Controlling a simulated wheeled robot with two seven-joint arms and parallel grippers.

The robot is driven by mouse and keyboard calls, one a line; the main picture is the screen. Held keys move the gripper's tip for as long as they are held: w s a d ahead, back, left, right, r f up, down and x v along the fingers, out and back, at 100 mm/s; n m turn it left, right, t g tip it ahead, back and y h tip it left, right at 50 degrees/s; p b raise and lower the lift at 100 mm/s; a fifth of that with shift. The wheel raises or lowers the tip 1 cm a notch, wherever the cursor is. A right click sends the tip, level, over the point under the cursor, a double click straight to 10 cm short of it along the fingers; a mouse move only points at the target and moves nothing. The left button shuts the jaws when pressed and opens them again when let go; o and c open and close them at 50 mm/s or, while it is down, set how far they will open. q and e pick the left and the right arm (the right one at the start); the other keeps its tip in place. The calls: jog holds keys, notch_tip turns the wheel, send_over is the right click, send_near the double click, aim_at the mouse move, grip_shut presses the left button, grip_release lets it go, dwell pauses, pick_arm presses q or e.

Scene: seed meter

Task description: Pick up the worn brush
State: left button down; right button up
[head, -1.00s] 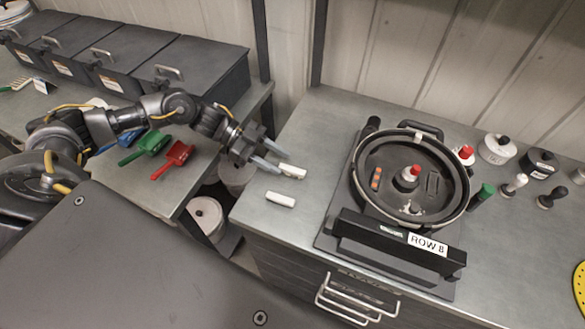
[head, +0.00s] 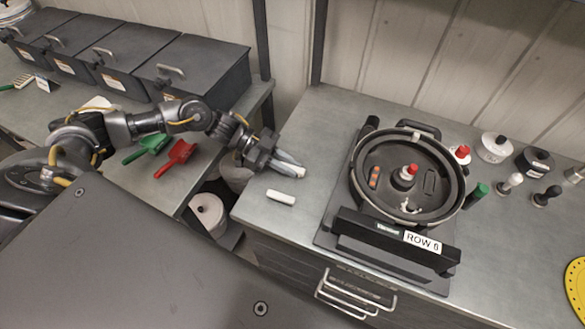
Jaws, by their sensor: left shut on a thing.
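A small pale bar-shaped brush (head: 300,173) is at the left end of the workbench, mostly covered by my left gripper (head: 291,168). The gripper reaches in from the left and its fingers are shut on this brush, with only its end showing. I cannot tell whether the brush is lifted off the bench. A second pale bar (head: 281,198) of similar size lies on the bench just in front of it. Wear on either bar is too small to see. My right gripper is not in view.
Several knobs and canisters (head: 495,148) stand further right. Red (head: 180,153) and green (head: 150,145) scoops lie on the left bench, across a gap.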

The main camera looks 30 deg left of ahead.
pick_arm(q)
jog(key=shift+r, duration=0.55)
jog(key=s+d+r+b, duration=0.2)
jog(key=s+d+r, duration=0.7)
jog(key=r, duration=0.3)
jog(key=shift+d, duration=0.8)
